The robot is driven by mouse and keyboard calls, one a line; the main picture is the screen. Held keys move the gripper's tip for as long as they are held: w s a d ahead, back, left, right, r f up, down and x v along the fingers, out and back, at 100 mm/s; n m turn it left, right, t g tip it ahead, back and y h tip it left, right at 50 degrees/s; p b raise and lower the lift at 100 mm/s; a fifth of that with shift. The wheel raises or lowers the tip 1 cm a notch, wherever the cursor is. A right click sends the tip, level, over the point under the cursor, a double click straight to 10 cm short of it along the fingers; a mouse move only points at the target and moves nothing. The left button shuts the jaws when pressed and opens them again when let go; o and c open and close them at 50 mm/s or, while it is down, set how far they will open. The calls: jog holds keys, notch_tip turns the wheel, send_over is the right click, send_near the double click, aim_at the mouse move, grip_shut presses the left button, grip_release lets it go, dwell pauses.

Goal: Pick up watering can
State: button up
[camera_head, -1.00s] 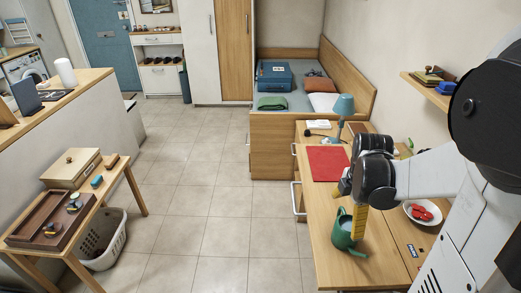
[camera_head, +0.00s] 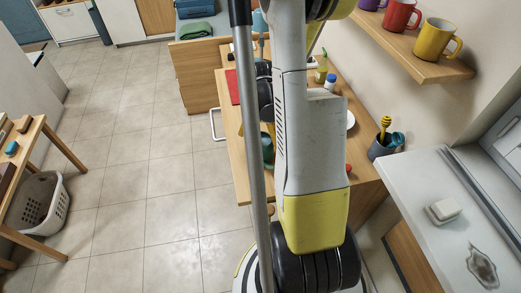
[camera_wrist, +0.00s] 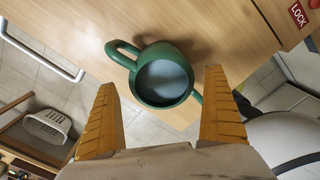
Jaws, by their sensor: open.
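The green watering can (camera_wrist: 148,55) stands near the edge of the wooden desk (camera_wrist: 225,25) in the wrist view, seen from above with its round opening towards me. Its handle points to the upper left, and a short spout shows at the lower right, near the right finger. My gripper (camera_wrist: 159,82) is open, its two orange fingers on either side of the can's near part, with gaps showing between them and its body. In the head view, a sliver of the green can (camera_head: 267,148) shows behind my arm, which hides most of it and my gripper.
A utensil cup (camera_head: 381,147) stands at the desk's right end. A shelf with mugs (camera_head: 432,68) hangs above, and a pale counter (camera_head: 432,185) is at the right. A white laundry basket (camera_head: 42,203) stands left on the floor. The tiled floor between is open.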

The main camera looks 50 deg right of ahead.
aim_at(261, 146)
notch_tip(261, 146, down, 4)
jog(key=shift+s+f+b, duration=0.1)
jog(key=shift+b, duration=0.85)
jog(key=c, duration=1.4)
jog(key=shift+r, duration=0.25)
